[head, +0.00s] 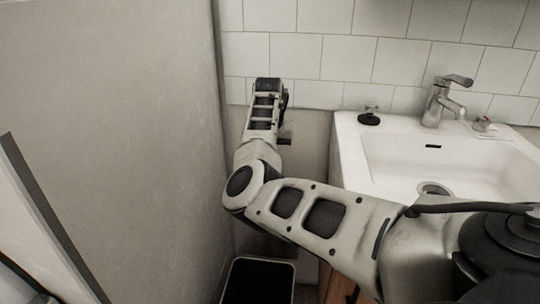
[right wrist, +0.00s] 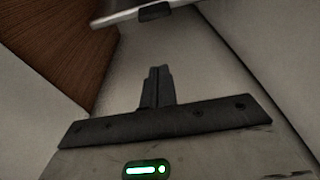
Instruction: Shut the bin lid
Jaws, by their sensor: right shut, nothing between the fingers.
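The bin (head: 260,281) shows at the bottom of the head view, on the floor between the grey panel and the sink cabinet. Its top is a dark area inside a pale rounded rim, partly cut off by the picture's edge. In the right wrist view a pale edge with a dark tab (right wrist: 155,11) lies ahead of the fingers; it looks like the bin's lid, but I cannot tell its angle. My right gripper (right wrist: 157,72) is shut and empty, apart from that edge. In the head view my right arm reaches left above the bin and its fingers are hidden. My left gripper is out of view.
A white sink (head: 352,135) with a tap (head: 440,103) stands at the right. A tall grey panel (head: 160,150) rises close on the left, leaving a narrow gap. A tiled wall (head: 347,57) closes the back. Brown wood (right wrist: 65,40) shows in the right wrist view.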

